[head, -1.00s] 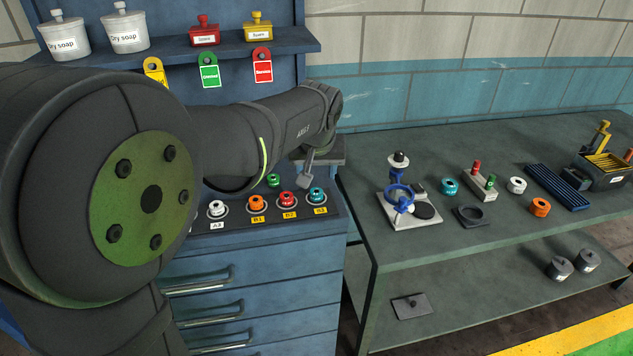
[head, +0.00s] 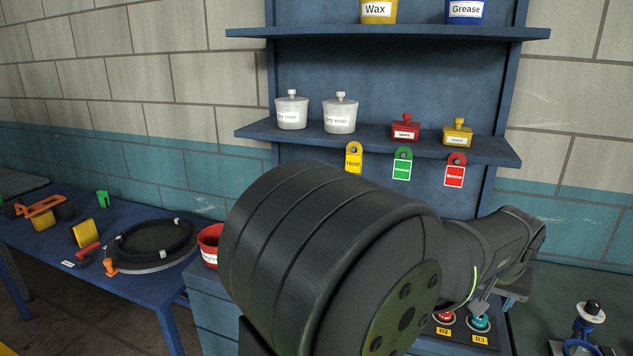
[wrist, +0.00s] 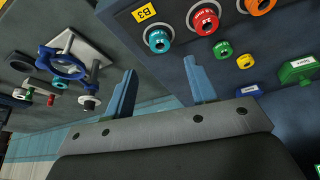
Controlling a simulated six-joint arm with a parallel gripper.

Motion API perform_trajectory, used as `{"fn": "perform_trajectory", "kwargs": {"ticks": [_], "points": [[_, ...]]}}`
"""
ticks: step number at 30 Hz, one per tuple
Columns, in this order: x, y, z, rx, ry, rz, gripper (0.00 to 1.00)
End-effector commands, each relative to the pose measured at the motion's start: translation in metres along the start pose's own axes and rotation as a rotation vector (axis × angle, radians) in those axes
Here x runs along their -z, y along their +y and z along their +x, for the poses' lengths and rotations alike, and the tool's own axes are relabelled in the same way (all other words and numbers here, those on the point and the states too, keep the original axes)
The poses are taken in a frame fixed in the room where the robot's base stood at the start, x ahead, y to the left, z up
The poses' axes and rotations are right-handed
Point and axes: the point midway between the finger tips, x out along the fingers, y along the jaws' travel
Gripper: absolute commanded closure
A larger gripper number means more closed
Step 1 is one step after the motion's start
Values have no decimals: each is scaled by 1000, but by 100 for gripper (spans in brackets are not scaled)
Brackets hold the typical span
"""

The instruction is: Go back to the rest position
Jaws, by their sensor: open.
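My gripper (wrist: 160,88) is open in the wrist view, with two blue fingers apart and nothing between them. In that view, the button panel lies beyond the fingers, with a cyan button marked B3 (wrist: 159,41) and a red button (wrist: 206,21). In the head view, my arm fills the lower middle and reaches right, over the blue cabinet. The red button (head: 446,317) and cyan button (head: 480,322) show below its end. Most of my gripper is hidden or too small to make out there.
A blue shelf (head: 300,131) above my arm holds white soap tubs (head: 292,113), a red tub (head: 405,130) and a yellow tub (head: 457,133). Tags hang from its edge. A blue table (head: 155,292) with several parts stands left. A blue ring stand (wrist: 66,64) shows in the wrist view.

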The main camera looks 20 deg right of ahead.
Motion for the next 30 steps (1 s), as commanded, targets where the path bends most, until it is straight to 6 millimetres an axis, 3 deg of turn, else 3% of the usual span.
{"fn": "perform_trajectory", "kwargs": {"ticks": [12, 21, 30], "points": [[-2, 0, 85, 2, -4, 1, 48], [13, 0, 50, -1, 1, 0, 48], [14, 0, 44, 0, 0, 0, 48]]}}
